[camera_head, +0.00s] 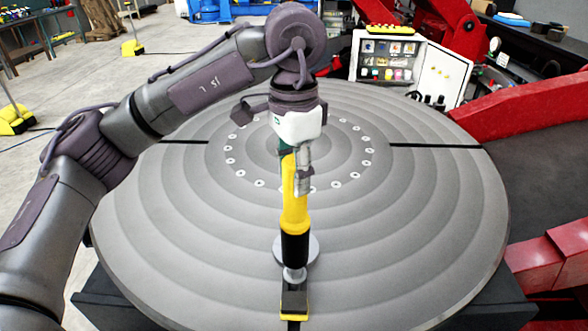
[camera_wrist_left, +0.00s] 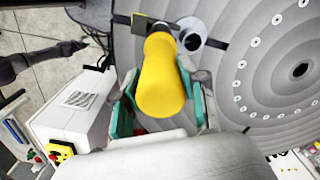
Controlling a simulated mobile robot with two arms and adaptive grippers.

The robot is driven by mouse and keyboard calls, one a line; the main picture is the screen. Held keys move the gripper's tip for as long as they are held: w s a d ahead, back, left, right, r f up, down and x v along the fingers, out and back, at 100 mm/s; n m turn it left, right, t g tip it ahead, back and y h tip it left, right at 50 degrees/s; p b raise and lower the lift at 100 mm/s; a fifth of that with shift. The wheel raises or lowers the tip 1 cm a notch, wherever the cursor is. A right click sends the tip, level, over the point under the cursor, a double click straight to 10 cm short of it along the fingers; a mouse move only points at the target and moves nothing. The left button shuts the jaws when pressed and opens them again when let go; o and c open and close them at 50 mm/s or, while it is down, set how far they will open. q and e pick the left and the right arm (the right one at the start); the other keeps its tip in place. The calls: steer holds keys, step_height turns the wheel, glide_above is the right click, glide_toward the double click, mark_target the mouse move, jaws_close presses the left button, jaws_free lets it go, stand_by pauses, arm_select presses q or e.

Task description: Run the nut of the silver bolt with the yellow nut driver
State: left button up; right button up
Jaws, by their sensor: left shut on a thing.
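The yellow nut driver (camera_head: 295,212) stands nearly upright over the round grey table, its black lower part pointing down. My left gripper (camera_head: 294,172) is shut on its upper part. In the left wrist view the yellow handle (camera_wrist_left: 160,78) lies between the fingers of that gripper (camera_wrist_left: 160,95). A silver piece (camera_head: 294,275) shows directly below the driver's black part; I cannot tell how much is bolt or nut and how much is driver socket. It is at a dark block with yellow edges (camera_head: 294,303). My right gripper is not in view.
A silver disc (camera_head: 311,250) lies on the round table (camera_head: 420,230) just behind the driver. A ring of small holes surrounds the table's centre. Red machine arms (camera_head: 520,105) stand at the right. An open white cabinet (camera_head: 392,62) stands behind. Most of the tabletop is clear.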

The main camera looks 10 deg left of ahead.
mark_target(294, 196)
arm_select(q)
steer(key=shift+f+b, duration=1.8)
steer(key=shift+f, duration=0.55)
steer(key=shift+f+b, duration=0.4)
steer(key=shift+b, duration=0.1)
steer(key=shift+s+f+b, duration=0.1)
steer(key=shift+f+b, duration=0.15)
steer(key=shift+b, duration=0.05)
steer(key=shift+r, duration=0.45)
steer(key=shift+s+r+p, duration=0.15)
steer(key=shift+r+p, duration=0.15)
steer(key=shift+p, duration=0.05)
stand_by(0.6)
steer(key=shift+r+p, duration=0.3)
steer(key=shift+r, duration=0.15)
stand_by(0.6)
steer(key=shift+r, duration=0.15)
